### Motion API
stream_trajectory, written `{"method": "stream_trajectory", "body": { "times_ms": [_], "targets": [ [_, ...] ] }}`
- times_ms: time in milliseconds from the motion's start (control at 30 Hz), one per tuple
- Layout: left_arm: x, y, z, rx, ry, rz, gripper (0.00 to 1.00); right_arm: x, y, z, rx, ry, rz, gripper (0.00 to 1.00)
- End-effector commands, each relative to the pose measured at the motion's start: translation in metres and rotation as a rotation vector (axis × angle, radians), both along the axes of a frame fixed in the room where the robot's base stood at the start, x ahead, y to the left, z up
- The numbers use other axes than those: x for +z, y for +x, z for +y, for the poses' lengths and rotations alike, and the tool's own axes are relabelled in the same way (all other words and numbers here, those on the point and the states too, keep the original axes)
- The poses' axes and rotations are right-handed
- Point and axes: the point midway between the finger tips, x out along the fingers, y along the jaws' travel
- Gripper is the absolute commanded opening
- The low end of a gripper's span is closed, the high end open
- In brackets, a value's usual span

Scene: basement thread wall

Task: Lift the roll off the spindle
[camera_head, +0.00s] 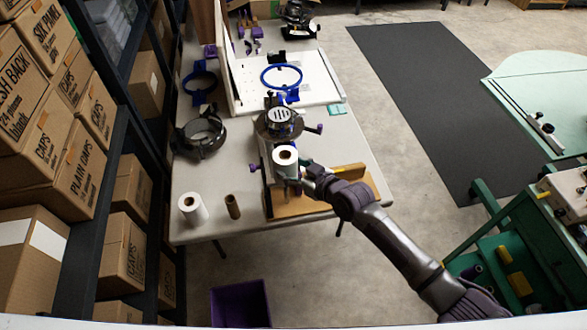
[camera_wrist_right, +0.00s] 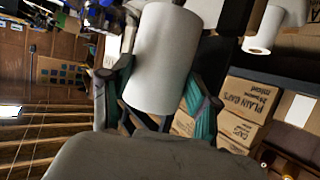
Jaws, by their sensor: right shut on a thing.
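A white roll (camera_head: 285,156) with a brown core stands at the front of the embroidery machine (camera_head: 279,122) on the table. My right gripper (camera_head: 300,177) reaches in from the right at the roll's side. In the right wrist view, the white roll (camera_wrist_right: 164,60) fills the space between the teal-padded fingers of my right gripper (camera_wrist_right: 158,100), which is shut on it. The spindle cannot be made out, so I cannot tell whether the roll is still around it. My left gripper is in neither view.
A second white roll (camera_head: 193,209) and a brown tube (camera_head: 232,206) stand at the table's (camera_head: 215,233) front left. Black hoops (camera_head: 200,135) lie behind them. A wooden board (camera_head: 298,206) lies near my right gripper. A purple bin (camera_head: 240,303) is on the floor. Boxed shelves line the left.

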Motion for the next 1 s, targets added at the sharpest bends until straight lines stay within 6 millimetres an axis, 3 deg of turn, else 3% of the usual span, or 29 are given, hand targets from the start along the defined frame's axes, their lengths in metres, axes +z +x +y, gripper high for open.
{"method": "stream_trajectory", "body": {
  "times_ms": [333,733,1000],
  "targets": [
    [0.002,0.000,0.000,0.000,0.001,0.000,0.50,0.003,0.000,0.000,0.000,0.000,-0.001,0.22],
    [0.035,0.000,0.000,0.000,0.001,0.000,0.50,0.040,0.000,0.000,0.001,0.000,-0.003,0.22],
    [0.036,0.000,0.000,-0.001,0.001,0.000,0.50,0.042,0.000,0.000,0.000,0.000,-0.001,0.22]
  ]
}}
